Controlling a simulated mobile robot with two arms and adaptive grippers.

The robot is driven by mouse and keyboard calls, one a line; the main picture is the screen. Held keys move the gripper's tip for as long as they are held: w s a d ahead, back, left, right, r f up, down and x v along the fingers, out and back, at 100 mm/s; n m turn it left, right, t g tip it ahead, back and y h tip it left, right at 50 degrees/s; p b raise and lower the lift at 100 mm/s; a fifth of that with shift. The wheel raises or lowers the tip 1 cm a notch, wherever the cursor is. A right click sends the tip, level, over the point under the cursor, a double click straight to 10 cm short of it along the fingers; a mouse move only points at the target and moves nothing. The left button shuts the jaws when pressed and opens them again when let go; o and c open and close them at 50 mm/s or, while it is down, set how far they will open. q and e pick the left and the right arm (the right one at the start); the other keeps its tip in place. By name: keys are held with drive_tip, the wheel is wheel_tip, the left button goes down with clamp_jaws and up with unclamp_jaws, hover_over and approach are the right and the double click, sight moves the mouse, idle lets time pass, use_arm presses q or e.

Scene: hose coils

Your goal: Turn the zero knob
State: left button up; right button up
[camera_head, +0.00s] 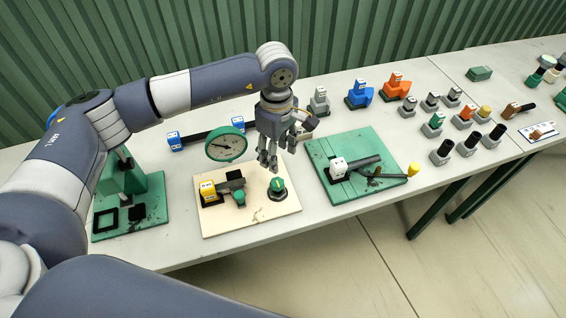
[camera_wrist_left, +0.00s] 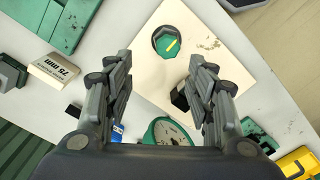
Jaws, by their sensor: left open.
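The knob (camera_head: 278,186) is green with a yellow pointer stripe and sits on a dark round base. It stands on the right part of a cream board (camera_head: 232,222). In the left wrist view the knob (camera_wrist_left: 166,43) shows ahead of the fingertips, unobstructed. My left gripper (camera_head: 268,160) points down, open and empty, just above and behind the knob, apart from it. In the left wrist view my left gripper (camera_wrist_left: 160,66) has its fingers spread wide. A green-rimmed dial gauge (camera_head: 226,147) stands beside the gripper; it shows between the fingers in the wrist view (camera_wrist_left: 168,134).
A yellow block (camera_head: 209,193) and a small green knob (camera_head: 239,198) sit on the board's left. A green plate (camera_head: 345,195) with a dark cylinder lies to the right. A green stand (camera_head: 122,185) is at left. Several fittings fill the table's right side.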

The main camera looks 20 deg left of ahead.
sight(277, 182)
use_arm(q)
drive_tip(key=shift+s+f+p, duration=0.9)
drive_tip(key=shift+s+f, duration=0.1)
drive_tip(key=shift+f, duration=0.1)
wheel_tip(277, 182, down, 3)
drive_tip(key=shift+f+p, duration=0.1)
drive_tip(key=shift+p, duration=0.55)
drive_tip(key=f, duration=0.3)
drive_tip(key=shift+w+p, duration=0.35)
drive_tip(key=shift+p, duration=0.05)
drive_tip(key=shift+s+f, duration=0.1)
drive_tip(key=shift+f, duration=0.65)
drive_tip(key=c, duration=1.1)
use_arm(e)
drive_tip(key=s+r, duration=0.4)
drive_tip(key=s, duration=0.1)
drive_tip(key=shift+g, duration=0.3)
